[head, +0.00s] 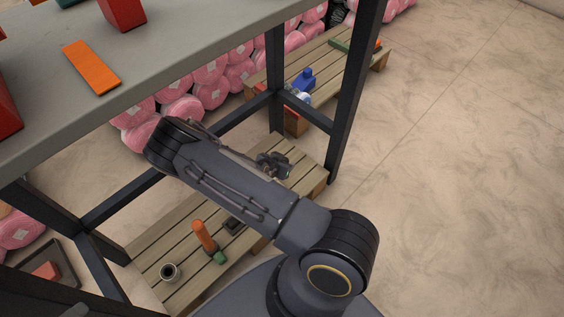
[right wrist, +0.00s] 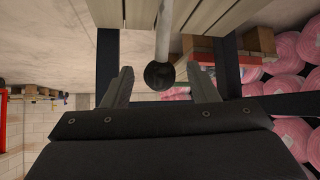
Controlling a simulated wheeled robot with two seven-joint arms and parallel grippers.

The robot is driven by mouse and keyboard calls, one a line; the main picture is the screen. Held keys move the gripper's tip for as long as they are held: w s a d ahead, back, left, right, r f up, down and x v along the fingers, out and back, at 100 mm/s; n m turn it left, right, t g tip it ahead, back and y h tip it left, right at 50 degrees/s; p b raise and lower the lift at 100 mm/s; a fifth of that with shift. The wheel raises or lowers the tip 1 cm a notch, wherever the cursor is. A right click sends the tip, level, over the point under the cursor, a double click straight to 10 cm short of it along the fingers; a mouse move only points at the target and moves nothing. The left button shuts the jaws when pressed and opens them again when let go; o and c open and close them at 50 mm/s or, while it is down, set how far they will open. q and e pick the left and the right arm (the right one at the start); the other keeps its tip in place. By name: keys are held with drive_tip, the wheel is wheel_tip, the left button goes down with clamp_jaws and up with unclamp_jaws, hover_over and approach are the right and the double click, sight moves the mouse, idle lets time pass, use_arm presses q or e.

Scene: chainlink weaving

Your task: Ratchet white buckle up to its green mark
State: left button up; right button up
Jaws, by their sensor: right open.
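I cannot make out a white buckle or a green mark in either view. My right gripper (head: 275,165) shows small in the head view, partly behind my own arm, over the low slatted wooden bench (head: 178,232). In the right wrist view my right gripper (right wrist: 162,88) has its two fingers wide apart. A pale rod with a dark round end (right wrist: 160,75) appears between the fingers, with visible space on both sides. I cannot tell how far it is from them. My left gripper is not in view.
A dark-framed grey table (head: 180,50) stands above the bench, with an orange bar (head: 91,67) on it. An orange-handled tool (head: 204,236) and a small cup (head: 170,271) are on the bench. Pink rolls (head: 210,90) lie behind. Floor at right is clear.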

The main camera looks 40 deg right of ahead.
drive_tip(key=p+v, duration=0.3)
drive_tip(key=v, duration=0.5)
drive_tip(key=shift+f, duration=0.15)
